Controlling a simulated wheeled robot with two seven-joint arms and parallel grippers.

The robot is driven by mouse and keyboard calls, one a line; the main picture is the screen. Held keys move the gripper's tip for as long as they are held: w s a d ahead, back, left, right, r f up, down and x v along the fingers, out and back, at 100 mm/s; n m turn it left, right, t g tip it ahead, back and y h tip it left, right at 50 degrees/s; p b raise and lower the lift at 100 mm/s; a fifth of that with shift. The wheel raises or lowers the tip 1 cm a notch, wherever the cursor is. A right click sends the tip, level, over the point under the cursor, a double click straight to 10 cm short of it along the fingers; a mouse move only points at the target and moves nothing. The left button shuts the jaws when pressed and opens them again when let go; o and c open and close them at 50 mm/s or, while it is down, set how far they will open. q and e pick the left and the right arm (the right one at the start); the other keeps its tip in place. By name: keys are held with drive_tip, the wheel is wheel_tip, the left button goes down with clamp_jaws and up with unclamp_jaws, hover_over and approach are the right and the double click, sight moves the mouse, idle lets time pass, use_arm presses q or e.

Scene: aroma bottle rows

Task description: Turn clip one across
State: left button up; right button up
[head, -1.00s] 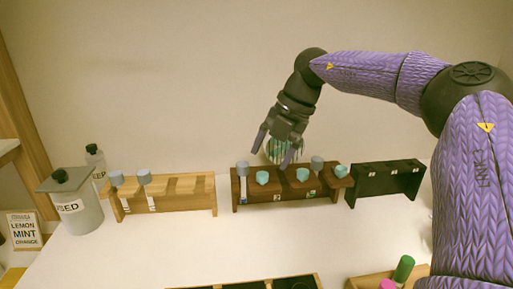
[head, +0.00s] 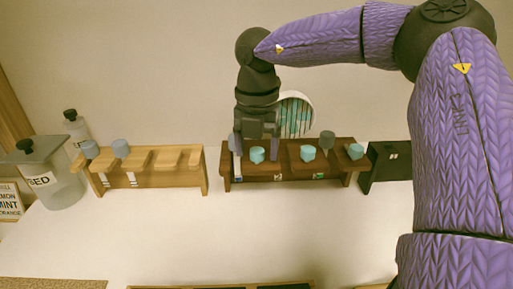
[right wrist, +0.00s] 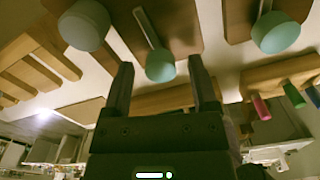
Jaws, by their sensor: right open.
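The dark brown rack (head: 291,173) at the middle back holds several grey and teal round-topped pieces. No part is clearly readable as clip one. My right gripper (head: 256,148) is open and points down at the rack's left end. Its fingers stand on either side of the leftmost teal piece (head: 257,156), which also shows between the fingertips in the right wrist view (right wrist: 160,66). I cannot tell whether they touch it. A grey piece (right wrist: 84,26) is left of the fingers in that view, and another teal piece (right wrist: 275,33) is to the right. My left gripper is out of view.
A light wooden rack (head: 150,180) with grey-topped pieces stands to the left, beside a lidded grey jar (head: 52,187). A black rack (head: 385,165) is at the right, partly behind my arm. A striped round object (head: 296,115) is behind the brown rack.

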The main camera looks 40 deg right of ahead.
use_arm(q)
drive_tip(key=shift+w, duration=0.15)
use_arm(e)
drive_tip(key=shift+c, duration=0.3)
clamp_jaws()
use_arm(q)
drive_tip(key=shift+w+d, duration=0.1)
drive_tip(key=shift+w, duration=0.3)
